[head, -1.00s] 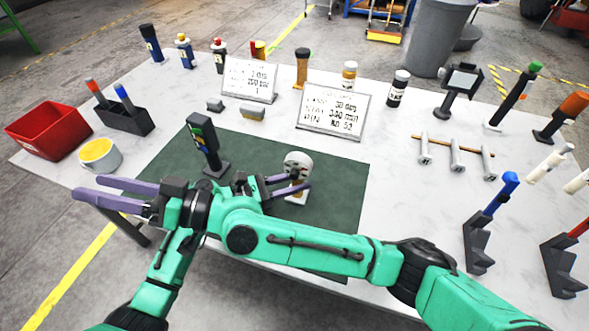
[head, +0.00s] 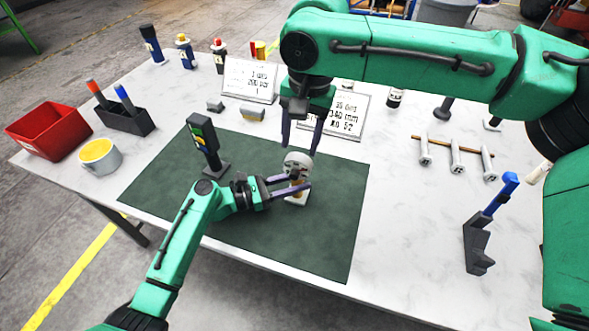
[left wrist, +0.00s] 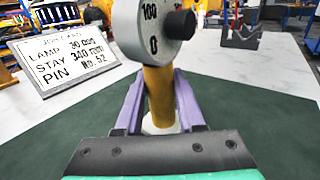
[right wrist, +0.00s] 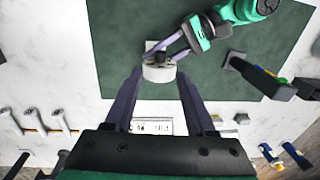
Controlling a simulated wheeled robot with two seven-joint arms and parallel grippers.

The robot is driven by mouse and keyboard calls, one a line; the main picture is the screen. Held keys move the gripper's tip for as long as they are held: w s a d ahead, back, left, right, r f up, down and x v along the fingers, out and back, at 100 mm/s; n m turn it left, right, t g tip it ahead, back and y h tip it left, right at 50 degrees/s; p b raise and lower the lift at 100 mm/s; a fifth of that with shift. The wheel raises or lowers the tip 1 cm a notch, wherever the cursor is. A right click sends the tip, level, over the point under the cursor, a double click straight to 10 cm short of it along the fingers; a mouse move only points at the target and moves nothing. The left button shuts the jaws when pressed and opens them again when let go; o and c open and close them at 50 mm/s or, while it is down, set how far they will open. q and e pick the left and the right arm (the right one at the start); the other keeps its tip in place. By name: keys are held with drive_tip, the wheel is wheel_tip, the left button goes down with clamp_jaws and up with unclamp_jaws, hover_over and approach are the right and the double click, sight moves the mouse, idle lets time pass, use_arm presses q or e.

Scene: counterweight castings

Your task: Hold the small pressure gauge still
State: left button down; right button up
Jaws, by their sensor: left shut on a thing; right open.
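The small pressure gauge (head: 297,163) stands upright on the green mat (head: 330,240), with a round grey dial on a brass stem and a pale base. My left gripper (head: 290,187) is shut on its stem; in the left wrist view the purple fingers flank the brass stem (left wrist: 158,98) below the dial (left wrist: 145,25). My right gripper (head: 302,146) is open and empty, pointing down above and behind the gauge in the head view. In the right wrist view the gauge (right wrist: 158,73) shows beyond and between the open fingers (right wrist: 158,100).
A dark stand with coloured buttons (head: 205,140) is left of the gauge on the mat. Two printed cards (head: 248,80) stand behind, one partly hidden by my right gripper. The mat's front is clear.

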sight(294, 174)
drive_tip(key=f, duration=0.6)
drive_tip(key=a+f, duration=0.1)
drive_tip(key=f, duration=0.2)
drive_tip(key=shift+w+f, duration=0.15)
drive_tip(key=shift+f, duration=0.25)
drive_tip(key=shift+a, duration=0.1)
clamp_jaws()
